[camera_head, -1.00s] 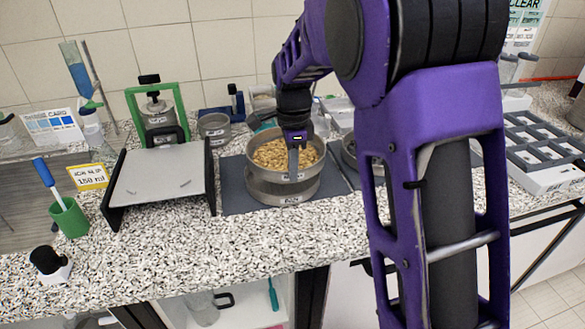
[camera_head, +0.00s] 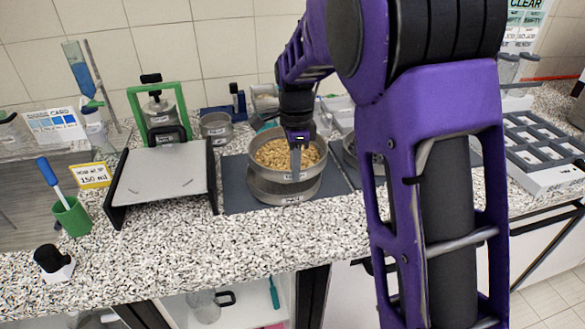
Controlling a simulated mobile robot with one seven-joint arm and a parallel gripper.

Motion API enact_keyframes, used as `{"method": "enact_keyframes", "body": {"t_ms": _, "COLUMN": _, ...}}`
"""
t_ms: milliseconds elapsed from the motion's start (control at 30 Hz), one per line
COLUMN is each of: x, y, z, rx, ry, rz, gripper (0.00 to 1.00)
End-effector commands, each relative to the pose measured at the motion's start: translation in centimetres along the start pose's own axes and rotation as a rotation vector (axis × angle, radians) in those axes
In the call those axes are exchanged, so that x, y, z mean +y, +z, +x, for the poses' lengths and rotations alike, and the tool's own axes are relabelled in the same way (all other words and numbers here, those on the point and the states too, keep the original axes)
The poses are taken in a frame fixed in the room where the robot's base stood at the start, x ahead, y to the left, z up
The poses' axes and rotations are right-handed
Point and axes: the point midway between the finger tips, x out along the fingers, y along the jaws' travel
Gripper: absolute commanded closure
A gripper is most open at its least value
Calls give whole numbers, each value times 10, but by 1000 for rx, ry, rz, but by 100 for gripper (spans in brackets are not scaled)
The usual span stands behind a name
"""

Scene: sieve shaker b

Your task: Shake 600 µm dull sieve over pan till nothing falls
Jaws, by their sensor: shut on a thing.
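The dull metal sieve (camera_head: 265,176) holds a layer of tan grains (camera_head: 285,154) and sits at the top of a round metal stack on a dark mat. The pan (camera_head: 290,198) is the lower ring of the stack, directly under the sieve; I cannot tell whether they touch. The small labels on both are too small to read. The inside of the pan is hidden by the sieve.
A grey plate (camera_head: 160,178) on black supports stands left, with a green-framed device (camera_head: 160,112) behind it. A green cup (camera_head: 72,217) is at far left. Another metal ring (camera_head: 349,150) is right of the stack, partly behind my arm.

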Motion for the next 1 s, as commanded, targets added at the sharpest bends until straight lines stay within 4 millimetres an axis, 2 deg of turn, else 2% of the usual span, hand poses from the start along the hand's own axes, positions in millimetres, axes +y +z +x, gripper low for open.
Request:
{"method": "enact_keyframes", "body": {"t_ms": 333, "x": 2, "y": 24, "z": -1, "rx": 0, "ry": -2, "rz": 0, "gripper": 100}}
{"method": "enact_keyframes", "body": {"t_ms": 567, "x": 2, "y": 22, "z": -1, "rx": 0, "ry": -2, "rz": 1, "gripper": 100}}
{"method": "enact_keyframes", "body": {"t_ms": 800, "x": 0, "y": 1, "z": -1, "rx": 0, "ry": -2, "rz": 2, "gripper": 100}}
{"method": "enact_keyframes", "body": {"t_ms": 1000, "x": 0, "y": 0, "z": -1, "rx": 0, "ry": -2, "rz": 0, "gripper": 100}}
